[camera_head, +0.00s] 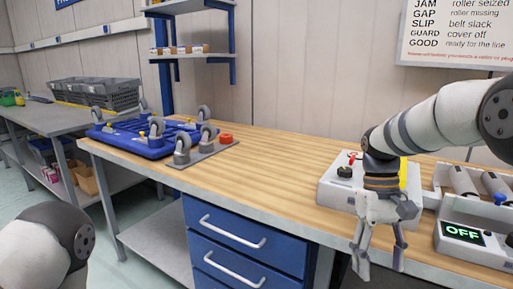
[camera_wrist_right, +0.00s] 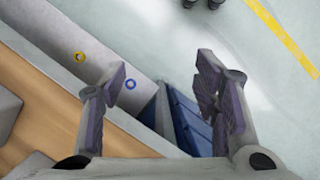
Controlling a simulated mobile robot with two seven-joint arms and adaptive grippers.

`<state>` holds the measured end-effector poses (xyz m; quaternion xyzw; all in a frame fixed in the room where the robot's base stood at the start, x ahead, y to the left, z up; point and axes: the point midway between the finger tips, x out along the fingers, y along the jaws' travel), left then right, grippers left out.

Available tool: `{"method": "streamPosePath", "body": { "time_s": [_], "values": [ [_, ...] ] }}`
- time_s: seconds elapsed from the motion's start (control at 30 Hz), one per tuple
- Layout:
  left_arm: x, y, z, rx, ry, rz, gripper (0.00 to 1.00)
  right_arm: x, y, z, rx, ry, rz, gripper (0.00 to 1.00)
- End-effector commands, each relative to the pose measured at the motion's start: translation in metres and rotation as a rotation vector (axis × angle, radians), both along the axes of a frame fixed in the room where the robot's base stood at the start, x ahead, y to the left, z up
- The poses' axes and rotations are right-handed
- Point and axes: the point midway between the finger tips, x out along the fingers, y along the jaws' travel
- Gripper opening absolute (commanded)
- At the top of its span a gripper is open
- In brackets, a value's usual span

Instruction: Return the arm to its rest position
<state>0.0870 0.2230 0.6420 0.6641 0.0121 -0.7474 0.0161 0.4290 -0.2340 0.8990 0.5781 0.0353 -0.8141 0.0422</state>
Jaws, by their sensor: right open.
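My right arm (camera_head: 430,120) comes in from the right in the head view and bends down at the wrist. My right gripper (camera_head: 380,260) hangs pointing down at the front edge of the wooden workbench (camera_head: 285,160), in front of the control box. Its fingers are apart with nothing between them. In the right wrist view, the open gripper (camera_wrist_right: 163,78) shows the bench edge, the blue drawers (camera_wrist_right: 188,122) and the floor beyond its fingers. A rounded part of my left arm (camera_head: 45,245) shows at the lower left of the head view; its gripper is out of the picture.
A grey box with a red-topped control (camera_head: 344,172) stands behind my right gripper. A unit with rollers and an OFF display (camera_head: 462,234) is to its right. A blue frame with casters (camera_head: 130,138) lies at the bench's left. A grey crate (camera_head: 95,94) stands farther left. The middle bench is clear.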

Motion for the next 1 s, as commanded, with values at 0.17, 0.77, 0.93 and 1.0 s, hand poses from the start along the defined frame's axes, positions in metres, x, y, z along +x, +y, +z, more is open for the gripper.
{"method": "streamPosePath", "body": {
  "time_s": [0.17,0.77,0.93,1.0],
  "values": [
    [0.000,0.000,-0.001,0.000,0.002,0.000,0.30,-0.063,0.009,-0.154,0.024,-0.028,-0.022,0.56],
    [0.000,0.000,0.000,0.000,0.002,0.000,0.30,-0.345,0.012,-0.257,-0.001,-0.214,-0.151,0.56],
    [-0.001,0.000,-0.001,0.000,0.002,0.000,0.30,-0.344,0.012,-0.257,-0.001,-0.215,-0.150,0.56],
    [-0.001,0.000,-0.001,0.000,0.002,0.000,0.30,-0.344,0.012,-0.257,-0.001,-0.215,-0.150,0.56]
  ]
}}
